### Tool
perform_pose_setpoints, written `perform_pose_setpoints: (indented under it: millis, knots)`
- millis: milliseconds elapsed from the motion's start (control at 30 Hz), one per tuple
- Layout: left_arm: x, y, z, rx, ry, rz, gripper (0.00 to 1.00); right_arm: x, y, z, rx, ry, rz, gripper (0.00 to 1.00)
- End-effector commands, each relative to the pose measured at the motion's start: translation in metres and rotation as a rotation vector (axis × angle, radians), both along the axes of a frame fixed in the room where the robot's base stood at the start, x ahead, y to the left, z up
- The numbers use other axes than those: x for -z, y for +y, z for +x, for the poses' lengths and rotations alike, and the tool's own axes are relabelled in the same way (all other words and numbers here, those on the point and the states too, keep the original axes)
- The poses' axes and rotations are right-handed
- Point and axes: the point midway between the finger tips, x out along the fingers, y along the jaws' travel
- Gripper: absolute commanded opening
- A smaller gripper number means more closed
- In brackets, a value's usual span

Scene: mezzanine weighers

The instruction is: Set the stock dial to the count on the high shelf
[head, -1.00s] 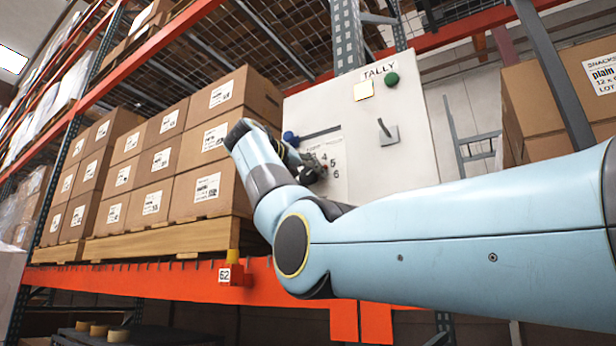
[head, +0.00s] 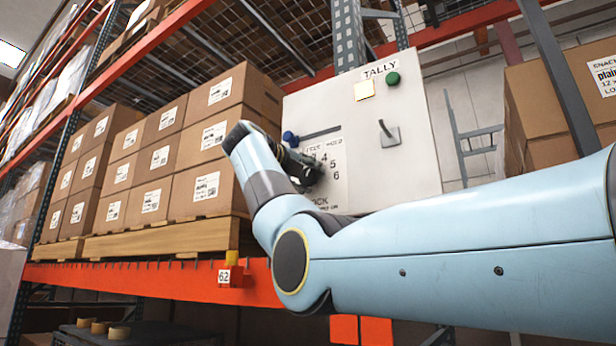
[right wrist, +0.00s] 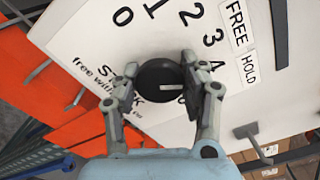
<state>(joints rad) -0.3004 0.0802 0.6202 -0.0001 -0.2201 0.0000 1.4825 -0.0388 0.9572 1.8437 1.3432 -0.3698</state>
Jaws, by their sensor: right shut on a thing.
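The stock dial is a round black knob (right wrist: 160,86) with a short white mark, on a white panel (head: 410,165) headed TALLY. Printed numbers from 0 up curve around it in the right wrist view; 0 to 4 are readable. The mark lies crosswise toward the right finger, below the 4; the number it points at is hidden or unclear. My right gripper (right wrist: 160,92) is shut on the knob, a finger on each side. In the head view my right gripper (head: 303,170) covers the dial. My left gripper is not in view.
Stacked labelled cartons (head: 208,140) stand on a pallet on the orange rack beam (head: 150,278) at left. Higher cartons (head: 150,12) show partly at top left.

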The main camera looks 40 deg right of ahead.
Motion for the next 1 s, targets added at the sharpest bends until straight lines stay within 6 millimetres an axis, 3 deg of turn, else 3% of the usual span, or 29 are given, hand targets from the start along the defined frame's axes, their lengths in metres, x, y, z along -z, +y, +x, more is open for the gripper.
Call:
perform_pose_setpoints:
  millis: [400,433,600,867,1000]
  knots:
    - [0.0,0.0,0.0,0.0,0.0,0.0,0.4,-0.001,0.0,0.0,-0.002,0.006,-0.005,0.11]
    - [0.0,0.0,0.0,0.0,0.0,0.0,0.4,-0.001,0.0,0.0,-0.002,0.006,-0.005,0.47]
    - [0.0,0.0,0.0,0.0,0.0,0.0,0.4,-0.001,0.0,0.0,-0.001,0.006,-0.004,0.67]
    - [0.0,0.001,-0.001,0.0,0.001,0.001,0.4,0.0,0.001,0.0,-0.001,0.006,-0.003,0.67]
    - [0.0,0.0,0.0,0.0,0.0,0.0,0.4,0.0,0.013,-0.004,-0.003,0.007,-0.004,0.67]
